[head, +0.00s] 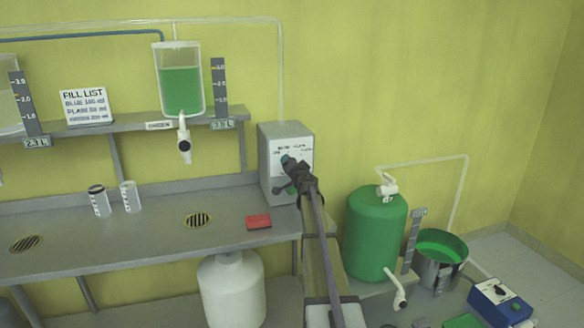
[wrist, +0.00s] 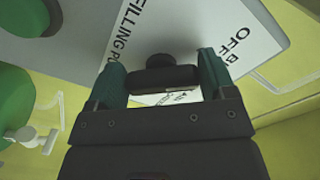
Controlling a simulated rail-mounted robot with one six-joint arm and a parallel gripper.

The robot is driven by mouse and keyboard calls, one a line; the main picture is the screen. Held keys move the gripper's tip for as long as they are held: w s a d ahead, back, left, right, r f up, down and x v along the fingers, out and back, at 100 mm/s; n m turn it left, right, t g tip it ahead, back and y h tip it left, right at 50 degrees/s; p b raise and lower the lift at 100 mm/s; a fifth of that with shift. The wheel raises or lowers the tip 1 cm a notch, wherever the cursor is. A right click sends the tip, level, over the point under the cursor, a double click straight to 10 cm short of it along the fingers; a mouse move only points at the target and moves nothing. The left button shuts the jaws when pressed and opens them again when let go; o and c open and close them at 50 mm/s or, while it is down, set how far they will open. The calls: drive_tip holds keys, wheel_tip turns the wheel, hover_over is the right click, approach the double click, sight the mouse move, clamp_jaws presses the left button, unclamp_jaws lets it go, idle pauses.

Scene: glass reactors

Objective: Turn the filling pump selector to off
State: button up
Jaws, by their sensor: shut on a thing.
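The filling pump selector is a dark knob with a bar handle (wrist: 165,79) on the white label plate (wrist: 185,30) of a grey box (head: 285,135). In the wrist view, the plate's lettering reads "FILLING P…" at left and "OFF" at right, partly cut off. My gripper (head: 287,173) is at the front of the box, and its two teal fingers (wrist: 162,82) are shut on the ends of the bar handle. In the head view my gripper hides the knob. I cannot tell exactly which marking the knob points to.
A steel bench (head: 150,235) with a red sponge (head: 259,222) and two clear cylinders lies left of the box. A green tank (head: 375,235), a pot of green liquid (head: 440,262) and a blue device (head: 500,300) stand to the right. The wall above the tank is clear apart from tubing.

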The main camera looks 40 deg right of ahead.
drive_tip(key=shift+d+f+n, duration=0.1)
drive_tip(key=shift+n, duration=1.5)
drive_tip(key=o, duration=0.9)
drive_tip(key=shift+s, duration=0.15)
drive_tip(key=v, duration=1)
drive_tip(key=shift+s, duration=0.3)
